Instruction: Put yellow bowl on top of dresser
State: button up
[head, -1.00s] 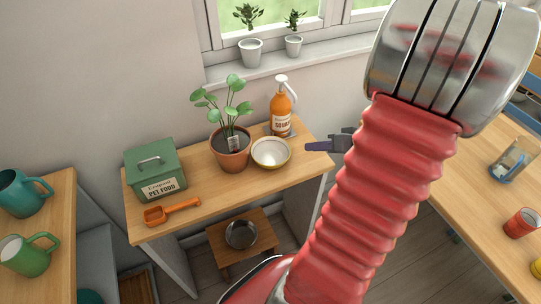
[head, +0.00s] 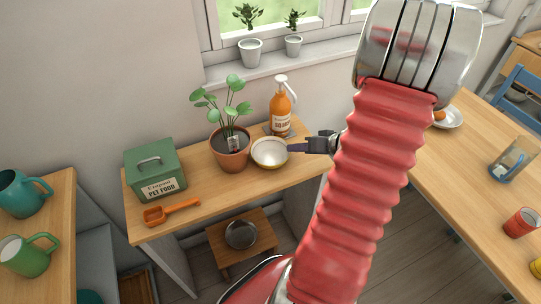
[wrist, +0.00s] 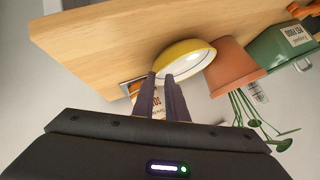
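The yellow bowl (head: 268,154), white inside, sits upright on a wooden-topped side table (head: 195,208) beside the potted plant. The wrist view shows its yellow outer wall (wrist: 178,52). My gripper (head: 290,146) is at the bowl's right rim in the head view. In the wrist view its two dark fingers (wrist: 162,76) are a little apart, with their tips at the rim. Whether they touch the bowl is not clear. I cannot make out which piece of furniture is the dresser.
A green pet food box (head: 156,170) and orange scoop (head: 171,212) are farther left. A larger table (head: 460,175) with cups is right. A metal bowl (head: 241,234) sits below.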

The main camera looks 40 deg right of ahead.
jog(key=shift+x, duration=2.55)
jog(key=shift+d, duration=0.15)
jog(key=shift+c, duration=0.5)
grip_shut()
jog(key=shift+r, duration=1.9)
jog(key=s+d, duration=0.2)
jog(key=s, duration=1.5)
jog(key=shift+s+d, duration=0.35)
jog(key=shift+d, duration=0.05)
jog(key=shift+f, duration=0.1)
